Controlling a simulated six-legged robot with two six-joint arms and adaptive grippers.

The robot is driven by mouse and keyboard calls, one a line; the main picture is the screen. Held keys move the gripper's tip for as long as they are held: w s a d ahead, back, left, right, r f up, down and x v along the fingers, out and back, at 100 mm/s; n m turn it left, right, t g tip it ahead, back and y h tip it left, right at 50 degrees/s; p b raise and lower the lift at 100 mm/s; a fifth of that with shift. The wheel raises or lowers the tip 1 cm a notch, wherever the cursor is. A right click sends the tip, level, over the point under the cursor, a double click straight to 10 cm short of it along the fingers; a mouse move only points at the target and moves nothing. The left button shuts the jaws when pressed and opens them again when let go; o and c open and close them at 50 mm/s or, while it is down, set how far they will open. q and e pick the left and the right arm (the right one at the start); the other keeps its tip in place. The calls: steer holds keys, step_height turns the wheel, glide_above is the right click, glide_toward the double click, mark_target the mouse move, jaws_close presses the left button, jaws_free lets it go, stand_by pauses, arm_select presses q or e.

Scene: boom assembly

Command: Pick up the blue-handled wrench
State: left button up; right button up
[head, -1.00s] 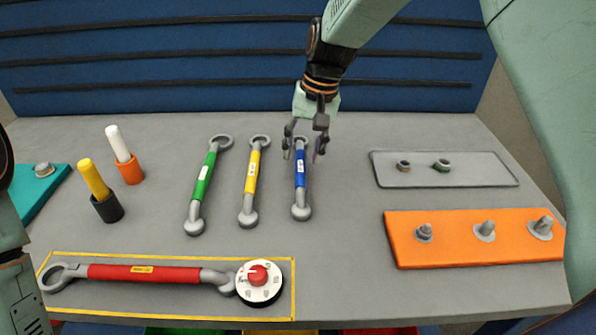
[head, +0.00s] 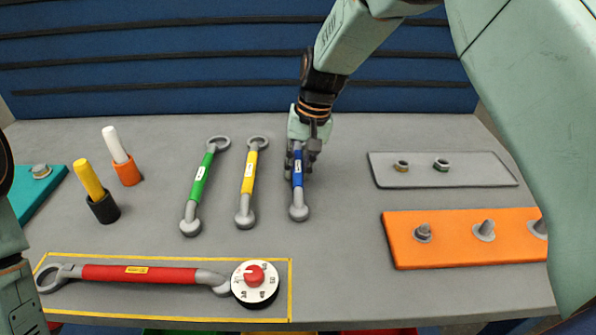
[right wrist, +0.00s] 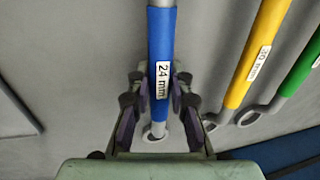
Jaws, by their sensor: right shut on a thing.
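The blue-handled wrench (head: 298,182) lies on the grey table, its handle pointing away from me. In the right wrist view its blue handle (right wrist: 161,45) bears a "24 mm" label. My right gripper (head: 305,165) is down at the far part of the handle and shut on it. In the right wrist view the fingers (right wrist: 160,95) stand on both sides of the handle near the label. Part of the wrench's far end is hidden by the gripper in the head view. My left arm shows at the left edge; its gripper is out of view.
A yellow wrench (head: 248,180) and a green wrench (head: 200,185) lie to the left. An orange plate with bolts (head: 400,238) and a grey plate (head: 460,178) lie to the right. A red torque wrench (head: 150,274) lies in front, inside a yellow outline.

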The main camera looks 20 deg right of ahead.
mark_target(298, 163)
jaws_close()
steer(key=shift+w, duration=0.1)
steer(key=shift+r, duration=0.1)
step_height(298, 163, up, 10)
steer(key=shift+f+p, duration=0.1)
steer(key=shift+p, duration=0.8)
steer(key=shift+o, duration=0.6)
jaws_free()
jaws_close()
